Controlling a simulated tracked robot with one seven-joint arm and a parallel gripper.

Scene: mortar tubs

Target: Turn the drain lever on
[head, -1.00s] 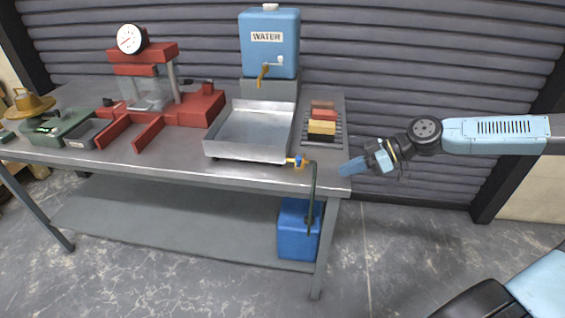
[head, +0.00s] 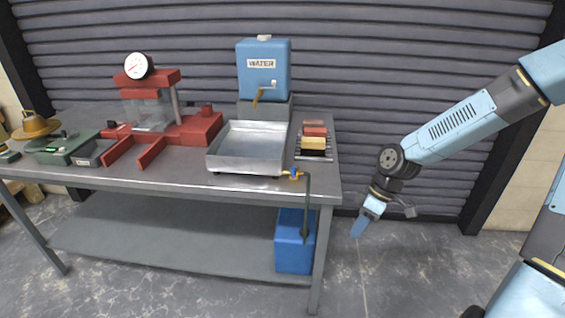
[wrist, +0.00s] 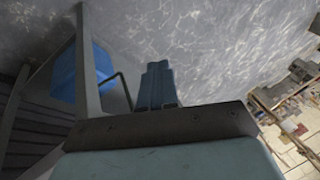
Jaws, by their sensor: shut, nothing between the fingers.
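The drain valve (head: 296,174) sits at the front right corner of the metal tray (head: 248,166), near the bench edge. It has a small blue and orange part; its lever position is too small to tell. A dark hose (head: 307,205) runs down from it to a blue container (head: 293,245) on the lower shelf. My gripper (head: 357,231) is shut and empty, pointing down, off the bench's right end and lower than the valve. In the wrist view my gripper (wrist: 156,68) is shut, with the blue container (wrist: 68,75) and the hose (wrist: 124,88) to its left.
The blue water tank (head: 264,70) with a brass tap stands behind the tray. Coloured bars (head: 314,143) lie on a rack to the tray's right. A red press (head: 165,125) stands to the left. The floor right of the bench is clear.

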